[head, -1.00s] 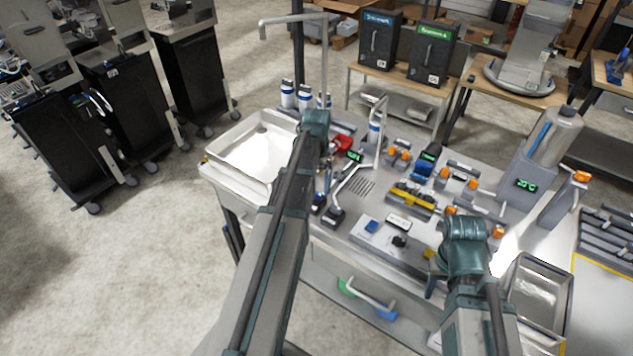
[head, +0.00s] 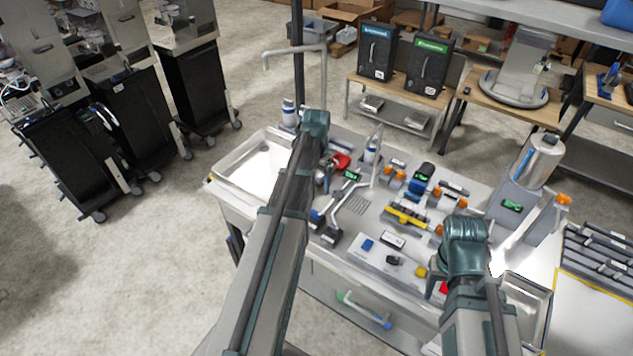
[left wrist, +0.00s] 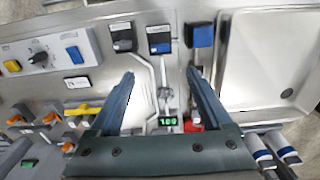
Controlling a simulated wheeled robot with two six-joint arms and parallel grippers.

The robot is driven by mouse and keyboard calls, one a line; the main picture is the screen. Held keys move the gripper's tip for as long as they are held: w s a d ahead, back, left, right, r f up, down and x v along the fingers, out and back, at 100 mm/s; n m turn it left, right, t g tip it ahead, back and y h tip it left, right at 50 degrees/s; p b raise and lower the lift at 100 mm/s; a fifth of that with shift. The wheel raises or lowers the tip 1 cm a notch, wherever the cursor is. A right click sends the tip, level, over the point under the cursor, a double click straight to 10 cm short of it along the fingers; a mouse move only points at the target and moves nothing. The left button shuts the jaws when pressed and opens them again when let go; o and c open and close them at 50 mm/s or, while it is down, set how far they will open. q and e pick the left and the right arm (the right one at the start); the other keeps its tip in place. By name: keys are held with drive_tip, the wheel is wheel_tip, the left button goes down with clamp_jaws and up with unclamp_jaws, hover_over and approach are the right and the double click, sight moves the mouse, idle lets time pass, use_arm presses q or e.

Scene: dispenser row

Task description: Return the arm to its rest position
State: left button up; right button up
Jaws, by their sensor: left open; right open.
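My left arm (head: 275,235) reaches in from the lower left in the head view, up to the dispenser bench. Its gripper fingers are mostly hidden behind the arm in the head view. In the left wrist view my left gripper (left wrist: 160,85) is open and empty, above the bench with its small green display (left wrist: 168,121). My right arm (head: 466,260) stands at the lower right of the head view, beside the bench front. The fingers of the right gripper do not show there.
The bench carries a metal sink tray (head: 255,172) at left, a yellow-handled valve (head: 405,216), a control box (head: 385,255) and a steel canister (head: 541,160). Another metal tray (head: 527,305) is at lower right. Black carts (head: 120,120) stand at left. Floor is clear at lower left.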

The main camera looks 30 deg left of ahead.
use_arm(q)
drive_tip(key=shift+m+y, duration=0.3)
drive_tip(key=shift+m, duration=0.5)
drive_tip(key=s+d+f+b, duration=0.2)
drive_tip(key=d, duration=0.4)
drive_tip(key=s+d+f+b, duration=0.2)
drive_tip(key=d, duration=0.4)
drive_tip(key=s+d+f+b, duration=0.2)
drive_tip(key=d+f+b, duration=0.1)
drive_tip(key=d, duration=0.4)
drive_tip(key=shift+s, duration=0.4)
drive_tip(key=s+d+f+m+b, duration=0.1)
drive_tip(key=s+d+f+b, duration=0.3)
drive_tip(key=s+d, duration=0.5)
drive_tip(key=shift+s+d+f+y+b, duration=0.2)
drive_tip(key=shift+s+d+y+b, duration=0.15)
drive_tip(key=shift+d, duration=0.85)
